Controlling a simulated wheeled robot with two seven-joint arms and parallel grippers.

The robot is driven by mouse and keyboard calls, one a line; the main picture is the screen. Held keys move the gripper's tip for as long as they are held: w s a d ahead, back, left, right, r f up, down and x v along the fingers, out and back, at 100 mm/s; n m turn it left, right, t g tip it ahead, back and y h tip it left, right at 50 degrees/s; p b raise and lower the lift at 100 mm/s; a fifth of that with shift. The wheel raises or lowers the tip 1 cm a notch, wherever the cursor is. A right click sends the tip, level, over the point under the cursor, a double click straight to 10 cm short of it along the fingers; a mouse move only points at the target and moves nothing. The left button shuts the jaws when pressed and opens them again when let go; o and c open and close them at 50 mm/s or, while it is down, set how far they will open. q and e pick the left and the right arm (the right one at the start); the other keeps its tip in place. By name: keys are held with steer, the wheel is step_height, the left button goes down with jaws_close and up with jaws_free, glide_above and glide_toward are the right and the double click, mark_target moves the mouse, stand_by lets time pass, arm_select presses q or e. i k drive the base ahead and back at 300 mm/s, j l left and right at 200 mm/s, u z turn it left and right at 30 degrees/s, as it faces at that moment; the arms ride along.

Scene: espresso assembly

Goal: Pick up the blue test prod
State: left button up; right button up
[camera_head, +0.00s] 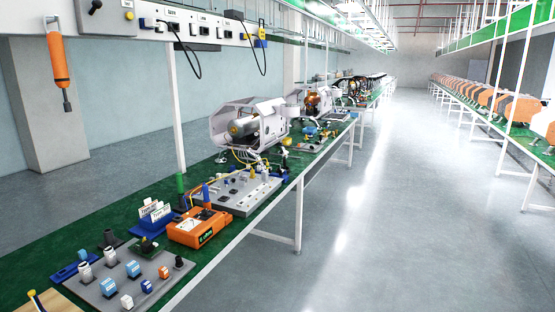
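A slim blue upright piece (206,194), which looks like the blue test prod, stands at the orange tester box (200,228) on the green workbench. Its lower end meets the back of the box, and I cannot tell whether it sits in a holder or just behind it. A green upright piece (181,189) stands to its left. Neither of my grippers is in view.
A grey board with small parts (108,289) lies in front of the tester. A grey panel (262,196) and a white-cased machine (240,125) stand behind. An orange screwdriver (58,60) hangs at upper left. The floor aisle (385,230) on the right is clear.

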mark_target(206, 199)
steer(key=i+l+u, duration=0.1)
steer(key=i, duration=0.4)
steer(key=i+l, duration=0.3)
steer(key=i, duration=0.25)
steer(key=i+l+u, duration=0.15)
steer(key=i, duration=0.35)
steer(key=i+l, duration=0.35)
steer(key=i, duration=0.15)
steer(key=i+l+u, duration=0.1)
steer(key=i+l, duration=0.4)
steer(key=l, duration=0.2)
steer(key=i+l+u, duration=0.15)
steer(key=i+l, duration=0.3)
steer(key=l, duration=0.3)
steer(key=u, duration=0.05)
